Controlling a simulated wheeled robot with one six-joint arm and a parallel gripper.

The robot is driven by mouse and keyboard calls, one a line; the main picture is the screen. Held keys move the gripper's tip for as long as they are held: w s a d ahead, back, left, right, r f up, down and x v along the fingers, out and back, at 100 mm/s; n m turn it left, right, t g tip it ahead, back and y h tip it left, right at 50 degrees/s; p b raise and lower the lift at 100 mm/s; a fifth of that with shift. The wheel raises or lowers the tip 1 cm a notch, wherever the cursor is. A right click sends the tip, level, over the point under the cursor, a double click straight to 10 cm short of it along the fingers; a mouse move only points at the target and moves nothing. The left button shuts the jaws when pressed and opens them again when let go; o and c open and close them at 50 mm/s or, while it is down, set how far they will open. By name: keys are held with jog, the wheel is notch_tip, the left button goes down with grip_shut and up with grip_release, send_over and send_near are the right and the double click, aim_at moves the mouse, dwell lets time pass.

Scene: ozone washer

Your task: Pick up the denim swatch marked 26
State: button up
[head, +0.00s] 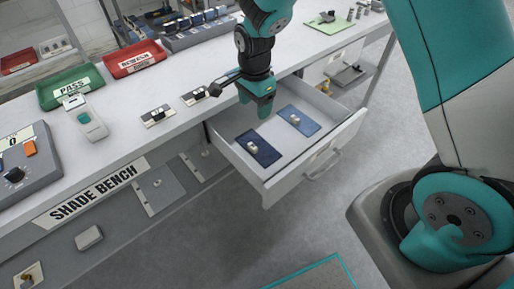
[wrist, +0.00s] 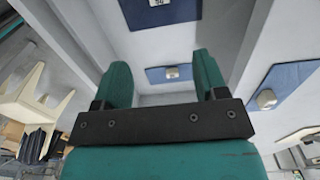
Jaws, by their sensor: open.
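Two denim swatches lie flat and apart in the open drawer in the head view. The darker navy swatch (head: 258,148) is nearer the front left, and the lighter blue swatch (head: 298,121) is farther back right. Each has a small pale clip-like piece on it. I cannot read a 26 on either. My gripper (head: 258,104) hangs above the drawer's left part, open and empty. In the wrist view, my gripper (wrist: 162,82) shows two parted fingers. A blue swatch with a white tag (wrist: 160,10) is at the top, its mark unclear; another with a pale piece (wrist: 284,86) is at the right.
The drawer's walls (head: 318,160) stand around the swatches. Open floor lies in front of the drawer.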

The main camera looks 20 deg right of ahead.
send_over(254, 145)
jog(key=f, duration=1)
jog(key=shift+d+f, duration=0.25)
jog(key=shift+f, duration=0.1)
jog(key=shift+a+f+p, duration=0.15)
jog(key=shift+f+p, duration=0.15)
jog(key=shift+f, duration=1.05)
jog(key=shift+a+f+p, duration=0.1)
jog(key=shift+f+p, duration=0.15)
jog(key=shift+f, duration=1.1)
jog(key=c, duration=1)
jog(key=shift+r, duration=0.1)
